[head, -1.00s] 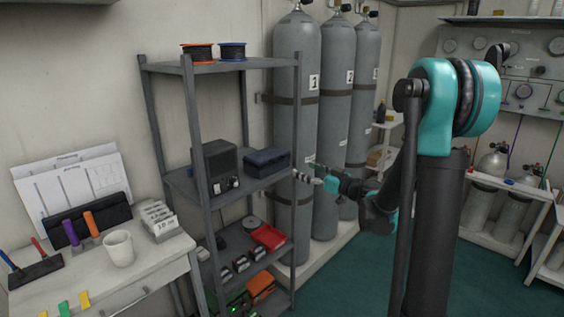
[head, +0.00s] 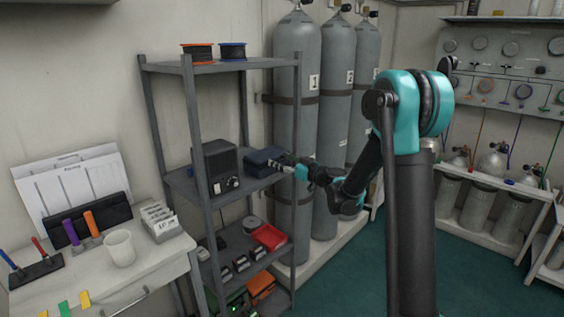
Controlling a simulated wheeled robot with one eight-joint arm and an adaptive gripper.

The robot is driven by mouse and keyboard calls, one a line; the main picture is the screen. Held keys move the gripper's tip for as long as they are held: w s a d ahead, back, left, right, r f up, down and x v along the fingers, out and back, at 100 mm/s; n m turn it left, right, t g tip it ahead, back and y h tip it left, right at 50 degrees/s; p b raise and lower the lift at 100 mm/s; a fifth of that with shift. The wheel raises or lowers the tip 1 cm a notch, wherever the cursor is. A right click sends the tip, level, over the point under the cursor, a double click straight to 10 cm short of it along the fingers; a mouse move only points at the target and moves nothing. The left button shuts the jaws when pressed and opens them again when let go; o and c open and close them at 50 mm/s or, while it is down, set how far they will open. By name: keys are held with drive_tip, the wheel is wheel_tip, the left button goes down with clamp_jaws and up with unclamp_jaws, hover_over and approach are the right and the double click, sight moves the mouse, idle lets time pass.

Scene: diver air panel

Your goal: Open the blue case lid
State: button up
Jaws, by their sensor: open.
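The dark blue case (head: 262,158) sits on the middle shelf of the grey rack, at its right end. Its lid looks shut. My gripper (head: 281,164) is open at the right front side of the case, close to it and partly in front of it. I cannot tell whether the fingers touch the case. The right part of the case is hidden behind my gripper.
A black box with knobs (head: 220,167) stands left of the case. The rack's right front post (head: 297,120) is beside my arm. Tall grey cylinders (head: 295,85) stand behind. A red tray (head: 269,237) lies on the shelf below.

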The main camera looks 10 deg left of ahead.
sight(270, 153)
drive_tip(key=shift+c, duration=0.2)
drive_tip(key=c, duration=1.4)
drive_tip(key=shift+w+a+r+g+h, duration=0.1)
drive_tip(key=shift+r+g+h, duration=0.45)
drive_tip(key=shift+r, duration=0.5)
drive_tip(key=r+h, duration=0.1)
drive_tip(key=w+a+r+g+h, duration=0.1)
drive_tip(key=r, duration=0.1)
drive_tip(key=r+g+h, duration=0.1)
drive_tip(key=shift+w+a+r+h, duration=0.2)
drive_tip(key=shift+a+r+h, duration=0.05)
drive_tip(key=shift+a, duration=0.1)
drive_tip(key=w+a+r+g+h, duration=0.1)
drive_tip(key=r+h, duration=0.1)
drive_tip(key=w+a+r+g+h, duration=0.1)
drive_tip(key=w+a+g+h, duration=0.1)
drive_tip(key=shift+a+r+g, duration=0.25)
drive_tip(key=shift+a+r, duration=0.05)
drive_tip(key=shift+r, duration=0.1)
drive_tip(key=shift+w+a+r, duration=0.3)
drive_tip(key=shift+w+a, duration=0.2)
drive_tip(key=shift+a, duration=0.15)
drive_tip(key=shift+w+a+r, duration=0.3)
drive_tip(key=shift+w+a, duration=0.2)
drive_tip(key=shift+a, duration=0.1)
